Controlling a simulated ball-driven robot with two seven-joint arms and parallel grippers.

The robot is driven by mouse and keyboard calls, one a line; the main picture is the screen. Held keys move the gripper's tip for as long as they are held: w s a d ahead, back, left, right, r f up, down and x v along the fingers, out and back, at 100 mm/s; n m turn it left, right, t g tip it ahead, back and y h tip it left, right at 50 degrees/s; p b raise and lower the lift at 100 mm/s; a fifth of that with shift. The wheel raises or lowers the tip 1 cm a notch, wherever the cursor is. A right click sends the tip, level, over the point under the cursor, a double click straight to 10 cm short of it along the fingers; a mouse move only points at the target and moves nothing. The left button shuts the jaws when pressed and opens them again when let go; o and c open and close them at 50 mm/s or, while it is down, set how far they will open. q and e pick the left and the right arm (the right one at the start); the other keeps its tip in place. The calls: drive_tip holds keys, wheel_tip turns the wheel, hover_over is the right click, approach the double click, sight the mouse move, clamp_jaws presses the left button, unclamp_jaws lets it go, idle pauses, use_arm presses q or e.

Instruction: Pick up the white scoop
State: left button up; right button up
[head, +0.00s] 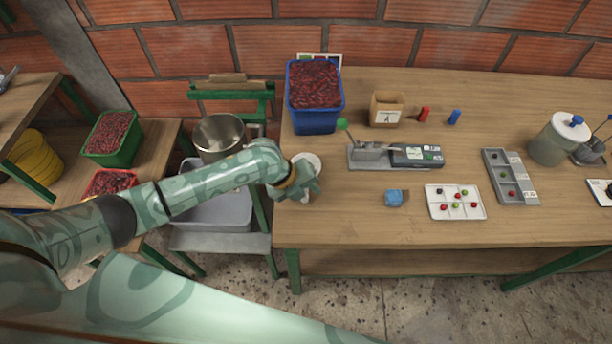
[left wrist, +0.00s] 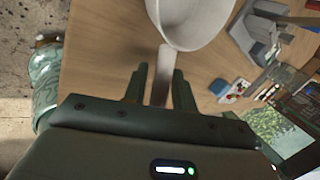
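The white scoop (head: 308,160) is at the left edge of the wooden table, partly hidden by my left gripper (head: 300,188) in the head view. In the left wrist view its round bowl (left wrist: 192,22) is at the top, and its handle (left wrist: 164,65) runs down between the two fingers of my left gripper (left wrist: 160,72). The fingers are apart on either side of the handle, with a small gap showing on the right side. The handle's lower end is hidden by the gripper body. My right gripper is not in view.
On the table (head: 350,225) stand a blue crate of red cherries (head: 314,122), a small scale-like device (head: 380,155), a blue lump (head: 394,198) and a white sample tray (head: 455,214). A steel pot (head: 218,133) and grey bin (head: 222,210) sit left of the table. The table's front left is clear.

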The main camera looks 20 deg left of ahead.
use_arm(q)
drive_tip(key=shift+w+d+f, duration=0.1)
drive_tip(key=shift+d+f, duration=0.05)
drive_tip(key=shift+f, duration=0.15)
clamp_jaws()
drive_tip(key=shift+r, duration=0.1)
drive_tip(key=shift+r, duration=0.1)
drive_tip(key=shift+r, duration=0.3)
wheel_tip(320, 180, up, 3)
drive_tip(key=shift+f+p, duration=0.15)
drive_tip(key=shift+p, duration=0.45)
drive_tip(key=s+d+r+p, duration=0.1)
drive_tip(key=s+r+p, duration=0.1)
drive_tip(key=s+r, duration=0.2)
drive_tip(key=s+d+r+p, duration=0.1)
drive_tip(key=s+r+p, duration=0.2)
drive_tip(key=s, duration=0.7)
wheel_tip(320, 180, up, 2)
drive_tip(key=shift+r, duration=0.25)
